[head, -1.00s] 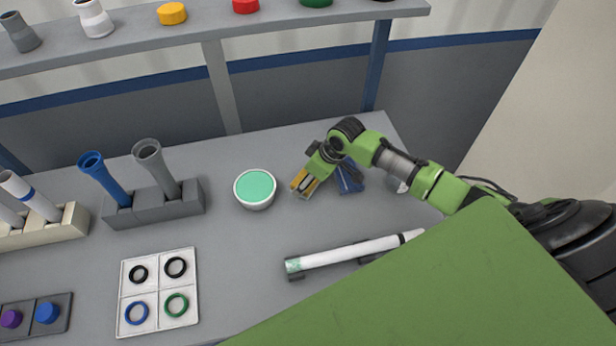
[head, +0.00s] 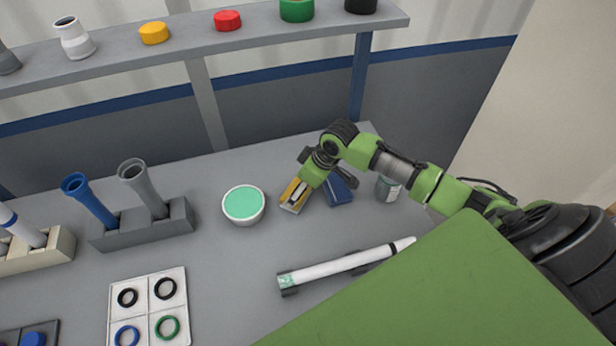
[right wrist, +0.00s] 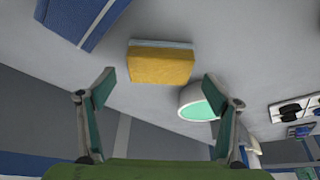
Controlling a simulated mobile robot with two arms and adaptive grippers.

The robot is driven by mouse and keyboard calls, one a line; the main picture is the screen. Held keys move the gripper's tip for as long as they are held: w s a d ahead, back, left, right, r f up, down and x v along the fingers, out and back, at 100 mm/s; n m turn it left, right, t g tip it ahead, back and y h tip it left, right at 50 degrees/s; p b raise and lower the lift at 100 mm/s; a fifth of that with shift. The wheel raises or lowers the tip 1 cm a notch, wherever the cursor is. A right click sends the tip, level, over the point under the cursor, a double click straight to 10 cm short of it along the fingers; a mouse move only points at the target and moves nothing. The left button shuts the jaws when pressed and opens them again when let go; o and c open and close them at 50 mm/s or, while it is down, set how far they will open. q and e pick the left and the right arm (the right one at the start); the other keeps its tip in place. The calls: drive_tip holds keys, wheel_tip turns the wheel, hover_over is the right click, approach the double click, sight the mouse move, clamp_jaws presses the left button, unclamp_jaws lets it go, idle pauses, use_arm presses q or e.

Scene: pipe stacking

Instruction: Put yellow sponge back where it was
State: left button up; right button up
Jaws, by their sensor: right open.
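The yellow sponge (head: 294,195) lies on the table between the green-topped bowl and a blue block. In the right wrist view the sponge (right wrist: 160,65) is a yellow block with a greyish layer along its far side. It lies beyond the fingertips, roughly centred between them, and I see no contact. My right gripper (right wrist: 158,90) is open and empty, its two fingers spread wide. In the head view the right gripper (head: 306,178) is just above and behind the sponge and hides part of it. My left gripper is not in view.
The white bowl with green contents (head: 244,204) stands left of the sponge. The blue block (head: 339,191) lies close on its right, with a small jar (head: 387,189) beyond. A white tube (head: 345,264) lies in front. The grey pipe holder (head: 140,226) stands left.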

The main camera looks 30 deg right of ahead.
drive_tip(key=v, duration=0.8)
drive_tip(key=shift+r+b, duration=0.3)
drive_tip(key=shift+b, duration=0.05)
drive_tip(key=shift+s, duration=0.1)
